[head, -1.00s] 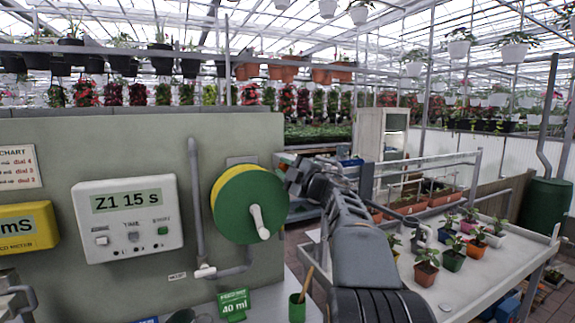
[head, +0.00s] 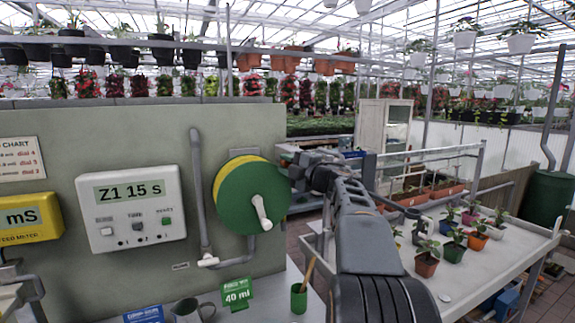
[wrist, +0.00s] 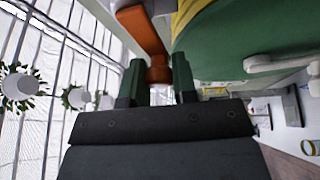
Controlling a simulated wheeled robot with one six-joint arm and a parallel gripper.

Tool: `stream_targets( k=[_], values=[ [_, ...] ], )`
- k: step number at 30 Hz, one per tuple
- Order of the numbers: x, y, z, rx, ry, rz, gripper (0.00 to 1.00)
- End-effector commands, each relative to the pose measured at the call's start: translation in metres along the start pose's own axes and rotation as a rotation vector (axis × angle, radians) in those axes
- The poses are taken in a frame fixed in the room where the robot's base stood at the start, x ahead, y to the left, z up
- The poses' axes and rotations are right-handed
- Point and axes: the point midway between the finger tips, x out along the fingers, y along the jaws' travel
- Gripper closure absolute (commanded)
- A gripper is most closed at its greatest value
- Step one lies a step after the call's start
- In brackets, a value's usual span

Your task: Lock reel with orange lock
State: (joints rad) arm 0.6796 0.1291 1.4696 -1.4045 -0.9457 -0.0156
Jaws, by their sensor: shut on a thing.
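The reel (head: 245,203), a green disc with a yellow drum behind it and a white crank handle (head: 262,210), is mounted on the grey-green wall panel. In the wrist view the green reel (wrist: 225,45) fills the upper right. The orange lock (wrist: 143,32) is a bar beside the reel in the wrist view. My gripper (wrist: 158,76) is shut on the lower end of this orange lock, between its two dark green fingers. In the head view my gripper (head: 296,172) is at the reel's right edge, and the orange lock cannot be made out there.
A white timer box (head: 130,208) and yellow meter (head: 28,218) are on the panel to the left. A grey pipe (head: 197,190) runs beside the reel. A green cup (head: 299,298) stands below. A bench (head: 465,275) with several potted plants is at the right.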

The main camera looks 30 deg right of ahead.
Motion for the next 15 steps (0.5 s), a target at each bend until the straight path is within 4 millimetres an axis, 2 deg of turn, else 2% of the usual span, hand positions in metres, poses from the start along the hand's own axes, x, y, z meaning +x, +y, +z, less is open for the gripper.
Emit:
stream_targets(
  k=[3, 4, 6, 11, 15],
  values=[
    [0.0001, -0.0015, 0.0002, 0.000, 0.000, -0.003, 0.97],
    [0.0001, -0.0016, 0.0002, 0.000, 0.000, -0.003, 0.71],
    [0.0001, -0.0015, 0.0002, 0.001, 0.000, -0.003, 0.64],
    [0.0001, -0.0010, 0.0002, 0.001, 0.000, -0.002, 0.49],
    [0.0000, -0.0008, 0.0002, 0.001, 0.000, -0.001, 0.49]
  ],
)
